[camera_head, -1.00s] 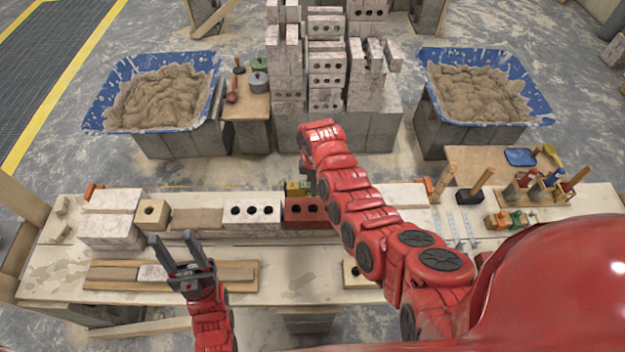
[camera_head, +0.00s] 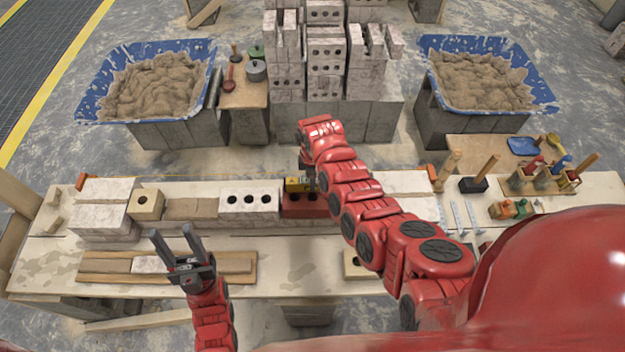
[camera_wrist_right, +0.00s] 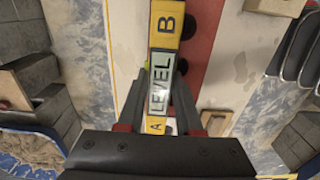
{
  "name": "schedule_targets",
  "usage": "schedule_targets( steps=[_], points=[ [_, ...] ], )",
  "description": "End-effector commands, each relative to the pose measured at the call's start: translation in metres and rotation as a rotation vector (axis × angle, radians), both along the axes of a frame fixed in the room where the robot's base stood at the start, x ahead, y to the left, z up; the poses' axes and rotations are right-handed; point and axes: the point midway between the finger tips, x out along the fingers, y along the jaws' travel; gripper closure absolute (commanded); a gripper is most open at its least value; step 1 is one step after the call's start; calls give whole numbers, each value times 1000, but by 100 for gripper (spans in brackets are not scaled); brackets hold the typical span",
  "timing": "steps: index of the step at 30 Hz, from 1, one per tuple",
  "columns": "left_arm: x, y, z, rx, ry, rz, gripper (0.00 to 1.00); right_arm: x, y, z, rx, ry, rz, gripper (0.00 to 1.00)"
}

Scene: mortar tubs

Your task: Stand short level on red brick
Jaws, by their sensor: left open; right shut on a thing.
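The short level (camera_head: 297,184) is yellow with a pale LEVEL label. In the right wrist view the level (camera_wrist_right: 163,60) lies lengthwise between the fingers. My right gripper (camera_head: 309,182) is shut on it, its fingers partly hidden by my arm in the head view. The red brick (camera_head: 303,205) lies in the brick row, right of a white three-hole brick. The level is at the brick's far top edge; in the right wrist view it overlaps one side of the red brick (camera_wrist_right: 202,45). I cannot tell whether they touch. My left gripper (camera_head: 178,240) is open and empty above the wooden tray.
The white three-hole brick (camera_head: 249,200) and a tan block (camera_head: 146,204) stand left in the row. The wooden tray (camera_head: 240,265) lies in front. Hand tools and a wooden caddy (camera_head: 535,184) are at right. Blue mortar tubs (camera_head: 92,105) stand beyond the bench.

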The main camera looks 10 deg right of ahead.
Motion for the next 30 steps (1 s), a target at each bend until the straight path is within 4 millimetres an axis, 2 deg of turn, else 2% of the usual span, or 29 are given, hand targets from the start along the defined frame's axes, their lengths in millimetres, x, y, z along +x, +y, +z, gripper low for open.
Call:
schedule_targets(
  steps=[17,18,23,24,30],
  points=[
    [0,0,-5,0,0,0,50,0,0,-7,0,0,0,100],
    [0,0,-5,0,0,0,50,0,0,-7,0,0,0,64],
    [0,0,-4,0,0,0,50,0,0,-7,0,0,0,35],
    [0,0,-4,0,0,0,50,0,0,-7,0,0,0,31],
    [0,0,-4,0,0,0,50,0,0,-7,0,0,0,31]
  ],
)
